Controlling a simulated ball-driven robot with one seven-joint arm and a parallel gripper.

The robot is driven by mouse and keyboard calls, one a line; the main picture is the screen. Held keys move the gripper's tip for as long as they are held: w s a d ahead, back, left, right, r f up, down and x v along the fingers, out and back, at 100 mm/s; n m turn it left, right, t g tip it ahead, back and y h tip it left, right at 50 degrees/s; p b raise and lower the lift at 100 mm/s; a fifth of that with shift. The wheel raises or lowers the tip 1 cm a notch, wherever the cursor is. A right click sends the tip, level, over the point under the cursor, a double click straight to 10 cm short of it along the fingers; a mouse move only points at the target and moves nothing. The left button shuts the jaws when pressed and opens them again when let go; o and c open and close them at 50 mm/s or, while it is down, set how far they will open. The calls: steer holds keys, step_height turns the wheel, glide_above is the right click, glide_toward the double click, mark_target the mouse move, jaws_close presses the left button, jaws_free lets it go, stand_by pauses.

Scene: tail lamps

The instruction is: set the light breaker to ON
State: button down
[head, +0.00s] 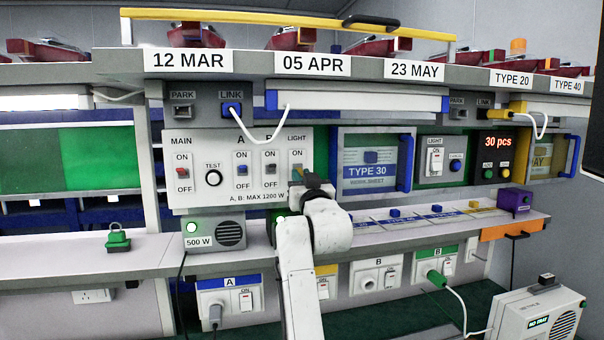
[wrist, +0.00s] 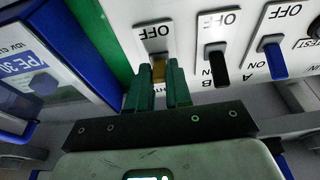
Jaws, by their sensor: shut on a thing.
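The light breaker (head: 297,166) is the rightmost switch on the white breaker panel (head: 217,140), under the word LIGHT. My gripper (head: 300,180) is in front of it and covers its lower part in the head view; the ON mark above stays visible. In the wrist view, which shows the panel upside down, my gripper's green fingers (wrist: 158,80) are closed on both sides of the breaker's yellow-brown lever (wrist: 158,68). Its OFF mark shows above the fingers there; its ON mark is hidden. I cannot tell for sure which way the lever is set.
The black B lever (wrist: 218,62) and blue A lever (wrist: 271,60) stand close beside my gripper. The panel also carries the MAIN switch (head: 182,172) and a TEST knob (head: 213,176). A blue-framed TYPE 30 door (head: 372,170) is to the right. A white cable (head: 262,138) hangs over the panel.

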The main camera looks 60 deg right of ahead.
mark_target(299, 168)
steer(key=shift+a+r+g+y+p, duration=0.1)
steer(key=shift+r+g+y+p, duration=0.35)
steer(key=shift+r+p, duration=0.2)
steer(key=shift+r+g+y, duration=0.25)
steer(key=shift+g+y, duration=0.3)
steer(key=shift+y, duration=0.2)
steer(key=shift+w+d+r+g+y, duration=0.1)
steer(key=shift+r+g+y, duration=0.35)
steer(key=shift+g+y, duration=0.45)
steer(key=shift+d+r+g+y, duration=0.1)
steer(key=shift+r+g+y, duration=0.5)
steer(key=shift+y, duration=0.5)
steer(key=shift+f, duration=0.1)
steer(key=c, duration=1)
jaws_free()
steer(key=shift+c, duration=0.2)
steer(key=b+v, duration=0.2)
steer(key=v, duration=0.8)
steer(key=shift+a+r+b, duration=0.2)
steer(key=shift+r+b, duration=0.1)
steer(key=shift+b, duration=0.1)
steer(key=shift+f, duration=0.15)
